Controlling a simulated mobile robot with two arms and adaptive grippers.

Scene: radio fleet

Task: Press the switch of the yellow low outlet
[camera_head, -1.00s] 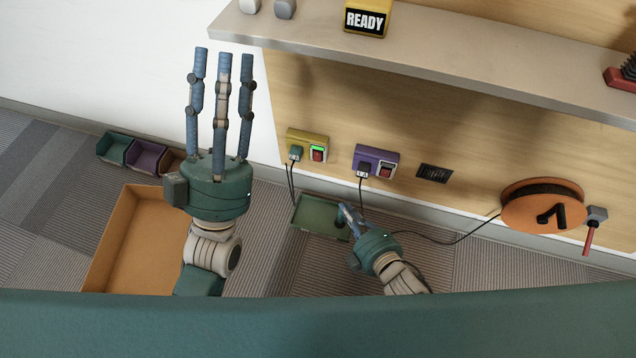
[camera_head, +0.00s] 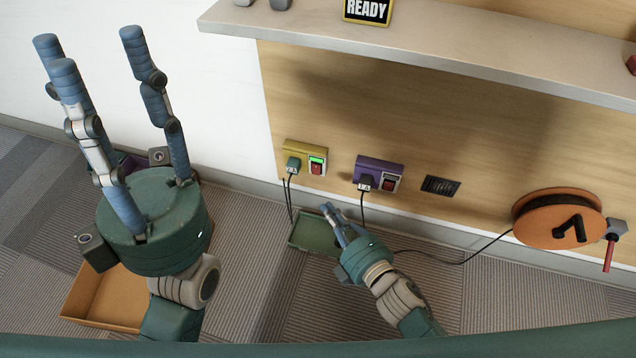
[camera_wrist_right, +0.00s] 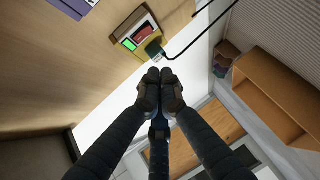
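The yellow low outlet (camera_head: 296,148) is on the wood wall panel under the shelf. Its red switch (camera_head: 316,169) has a lit green strip above it, and a dark green plug (camera_head: 292,165) sits to its left. In the right wrist view the yellow outlet (camera_wrist_right: 119,31) is at the top, with its red switch (camera_wrist_right: 143,33). My right gripper (camera_head: 328,210) is below the outlet, apart from the switch. In its wrist view the fingertips (camera_wrist_right: 160,84) are bunched together, with nothing seen between them. My left gripper (camera_head: 88,46) is raised at the left, fingers spread and empty.
A purple outlet (camera_head: 380,168) with plug and red switch is right of the yellow one. A dark vent (camera_head: 441,186) and orange cable reel (camera_head: 530,222) lie further right. Cords hang to a green tray (camera_head: 302,236). The shelf (camera_head: 420,55) overhangs; an orange box (camera_head: 105,297) is lower left.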

